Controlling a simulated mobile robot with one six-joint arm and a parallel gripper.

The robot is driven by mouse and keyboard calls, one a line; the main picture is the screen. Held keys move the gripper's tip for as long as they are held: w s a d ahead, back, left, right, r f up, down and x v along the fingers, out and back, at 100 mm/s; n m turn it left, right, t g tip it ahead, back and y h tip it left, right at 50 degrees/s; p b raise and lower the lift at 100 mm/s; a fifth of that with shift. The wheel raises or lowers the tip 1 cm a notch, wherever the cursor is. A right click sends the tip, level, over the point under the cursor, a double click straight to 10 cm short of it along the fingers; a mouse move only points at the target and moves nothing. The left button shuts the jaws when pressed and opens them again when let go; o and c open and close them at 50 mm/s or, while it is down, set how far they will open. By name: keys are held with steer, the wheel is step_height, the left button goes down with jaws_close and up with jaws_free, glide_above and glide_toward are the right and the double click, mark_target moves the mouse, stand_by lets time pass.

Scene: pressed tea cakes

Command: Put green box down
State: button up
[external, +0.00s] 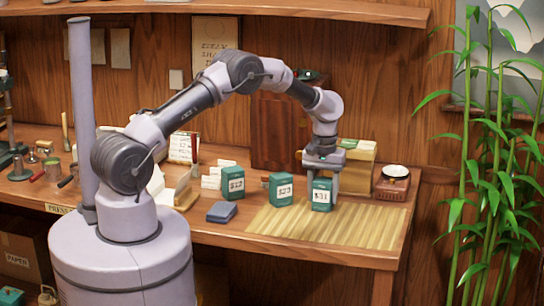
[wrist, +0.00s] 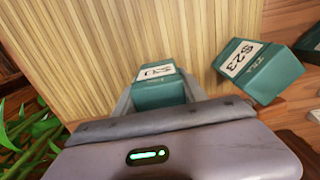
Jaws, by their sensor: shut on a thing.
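A green box (external: 320,196) with a white price label is between the fingers of my gripper (external: 321,184), which points down over the right part of the slatted mat (external: 345,235). In the wrist view the same green box (wrist: 158,92) shows between the two fingers, its lower part hidden by the gripper body. I cannot tell whether its bottom touches the mat. A second green box (external: 281,190), labelled $23, stands just left of it at the mat's back edge and also shows in the wrist view (wrist: 262,68). A third green box (external: 232,183) stands further left.
A blue-grey block (external: 221,212) lies on the table (external: 185,222) left of the mat. A tan box (external: 355,165) and a reddish stand with a round white top (external: 394,181) are behind the gripper. The front of the mat is clear. Bamboo (external: 490,150) stands beyond the table's right end.

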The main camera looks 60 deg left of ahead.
steer(key=shift+f, duration=0.15)
steer(key=o, duration=1.4)
